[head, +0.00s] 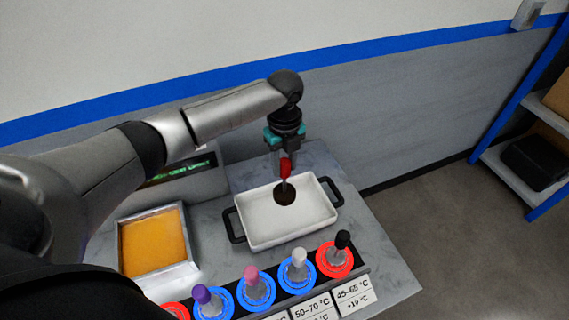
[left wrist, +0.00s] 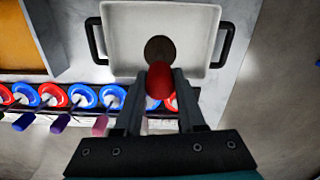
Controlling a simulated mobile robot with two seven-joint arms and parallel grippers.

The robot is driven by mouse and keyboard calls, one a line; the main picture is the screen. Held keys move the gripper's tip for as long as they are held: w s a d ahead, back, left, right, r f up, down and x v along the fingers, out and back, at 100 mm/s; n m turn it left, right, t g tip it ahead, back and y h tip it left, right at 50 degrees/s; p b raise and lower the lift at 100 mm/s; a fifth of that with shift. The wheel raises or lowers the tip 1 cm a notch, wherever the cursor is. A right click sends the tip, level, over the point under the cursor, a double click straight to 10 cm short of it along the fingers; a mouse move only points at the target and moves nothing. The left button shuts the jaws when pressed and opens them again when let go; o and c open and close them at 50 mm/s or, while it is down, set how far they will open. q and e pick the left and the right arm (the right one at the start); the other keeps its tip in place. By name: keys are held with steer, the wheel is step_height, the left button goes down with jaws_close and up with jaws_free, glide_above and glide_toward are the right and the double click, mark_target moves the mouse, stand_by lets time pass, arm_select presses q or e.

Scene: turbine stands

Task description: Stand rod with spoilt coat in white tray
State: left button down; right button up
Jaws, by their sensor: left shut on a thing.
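The white tray (head: 262,231) with black handles stands on the grey table; it also shows in the left wrist view (left wrist: 120,40). My left gripper (head: 286,160) is shut on a rod with a red top (head: 285,168) and points down over the tray. The rod is upright, with a dark round lower end (head: 285,193) over the tray's floor. In the left wrist view the red top (left wrist: 160,82) is between the fingers and the dark end (left wrist: 160,50) is beyond it. I cannot tell whether that end touches the floor. My right gripper is not in view.
A row of red and blue ring stands (head: 256,292) holds rods with purple, pink, white and black tops along the front, with temperature cards (head: 354,294) before it. A square box with an orange inside (head: 153,241) stands left. A shelf (head: 525,165) is far right.

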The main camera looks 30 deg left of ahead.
mark_target(284, 192)
arm_select(q)
steer(key=shift+f+b, duration=0.7)
step_height(284, 192, down, 5)
steer(key=b, duration=0.4)
steer(key=shift+r+b, duration=0.1)
steer(key=shift+b, duration=0.3)
steer(key=shift+f+b, duration=0.3)
steer(key=shift+f, duration=0.85)
steer(key=shift+c, duration=1.3)
jaws_free()
step_height(284, 192, up, 7)
steer(key=p, duration=0.7)
steer(key=shift+p, duration=0.4)
